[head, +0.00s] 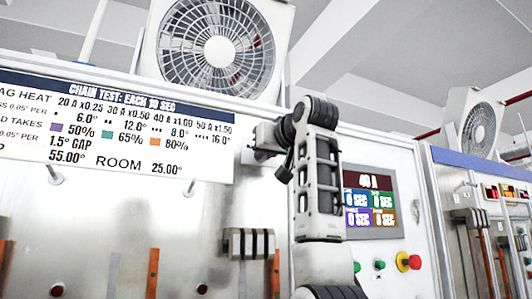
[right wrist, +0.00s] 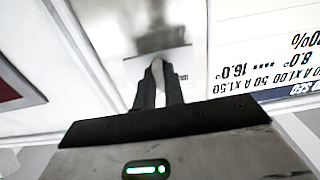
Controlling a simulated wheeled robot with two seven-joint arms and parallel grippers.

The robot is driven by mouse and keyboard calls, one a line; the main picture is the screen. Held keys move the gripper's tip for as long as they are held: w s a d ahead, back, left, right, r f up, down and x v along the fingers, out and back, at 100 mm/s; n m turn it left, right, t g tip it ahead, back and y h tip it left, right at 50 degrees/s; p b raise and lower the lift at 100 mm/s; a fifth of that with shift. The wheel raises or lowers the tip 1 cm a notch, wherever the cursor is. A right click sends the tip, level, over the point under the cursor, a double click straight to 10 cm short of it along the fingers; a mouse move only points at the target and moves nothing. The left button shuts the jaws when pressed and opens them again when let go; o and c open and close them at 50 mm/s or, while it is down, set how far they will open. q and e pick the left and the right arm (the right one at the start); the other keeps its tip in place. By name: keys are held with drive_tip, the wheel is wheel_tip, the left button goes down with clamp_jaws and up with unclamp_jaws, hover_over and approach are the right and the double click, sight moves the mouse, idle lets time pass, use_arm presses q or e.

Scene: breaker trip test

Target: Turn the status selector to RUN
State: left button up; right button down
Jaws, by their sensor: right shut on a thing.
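My right gripper (head: 262,150) is at the cabinet's front, between the printed chart and the display, with my wrist partly in front of it. In the right wrist view its two dark fingers (right wrist: 159,88) are shut on a small pale piece, which I take to be the handle of the status selector (right wrist: 157,68). A pale plate lies behind the fingertips. Most of the selector is hidden by the fingers, and its pointer and RUN mark cannot be read. My left gripper is not in view.
The chart (head: 120,125) is left of the gripper. A display reading 40 A (head: 369,200) and a red button on yellow (head: 409,262) are to the right. A ridged grey block (head: 249,243) is below. Fans (head: 218,50) stand above.

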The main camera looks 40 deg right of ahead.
drive_tip(key=c, duration=1.5)
unclamp_jaws()
use_arm(q)
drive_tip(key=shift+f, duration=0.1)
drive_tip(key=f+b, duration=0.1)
drive_tip(key=b, duration=0.1)
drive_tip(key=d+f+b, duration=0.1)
drive_tip(key=b, duration=0.2)
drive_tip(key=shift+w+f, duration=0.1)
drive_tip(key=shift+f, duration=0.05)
use_arm(e)
drive_tip(key=v, duration=1.6)
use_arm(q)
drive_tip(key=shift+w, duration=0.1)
use_arm(e)
drive_tip(key=shift+d, duration=0.1)
